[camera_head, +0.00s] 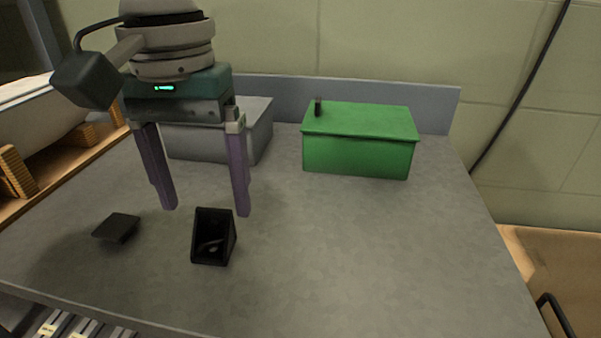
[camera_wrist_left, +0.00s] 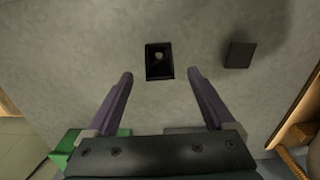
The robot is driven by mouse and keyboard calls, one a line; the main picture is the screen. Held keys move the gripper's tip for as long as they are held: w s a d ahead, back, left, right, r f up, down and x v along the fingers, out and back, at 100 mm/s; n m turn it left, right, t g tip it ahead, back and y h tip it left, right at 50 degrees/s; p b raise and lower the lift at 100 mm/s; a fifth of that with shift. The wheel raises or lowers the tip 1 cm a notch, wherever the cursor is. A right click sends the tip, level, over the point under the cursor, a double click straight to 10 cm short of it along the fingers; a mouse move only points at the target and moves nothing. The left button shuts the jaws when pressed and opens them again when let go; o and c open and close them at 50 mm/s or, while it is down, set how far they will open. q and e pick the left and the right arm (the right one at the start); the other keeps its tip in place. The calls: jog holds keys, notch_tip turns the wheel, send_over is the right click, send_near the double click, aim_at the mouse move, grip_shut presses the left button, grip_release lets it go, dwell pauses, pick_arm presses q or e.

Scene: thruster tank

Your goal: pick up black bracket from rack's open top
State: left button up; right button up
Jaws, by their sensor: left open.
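A black bracket (camera_head: 213,238), an open wedge-sided shape with a hollow front, rests on the grey top (camera_head: 330,260) of the rack. It also shows in the left wrist view (camera_wrist_left: 159,62), just beyond and between the fingertips. My left gripper (camera_head: 206,211) has two purple fingers pointing down and spread apart. It is open and empty, above and behind the bracket in the head view. In the left wrist view the gripper (camera_wrist_left: 161,73) shows nothing between its fingers but the bracket's near end. My right gripper is not in view.
A flat black piece (camera_head: 116,228) lies left of the bracket. A green lidded box (camera_head: 358,152) and a grey box (camera_head: 262,136) stand at the back, before a low raised edge (camera_head: 438,108). The right and front of the top are clear.

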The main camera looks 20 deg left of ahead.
aim_at(216, 240)
pick_arm(q)
notch_tip(216, 240, down, 5)
jog(key=shift+w+r, duration=0.1)
jog(key=shift+c, duration=0.2)
grip_shut()
dwell(0.5)
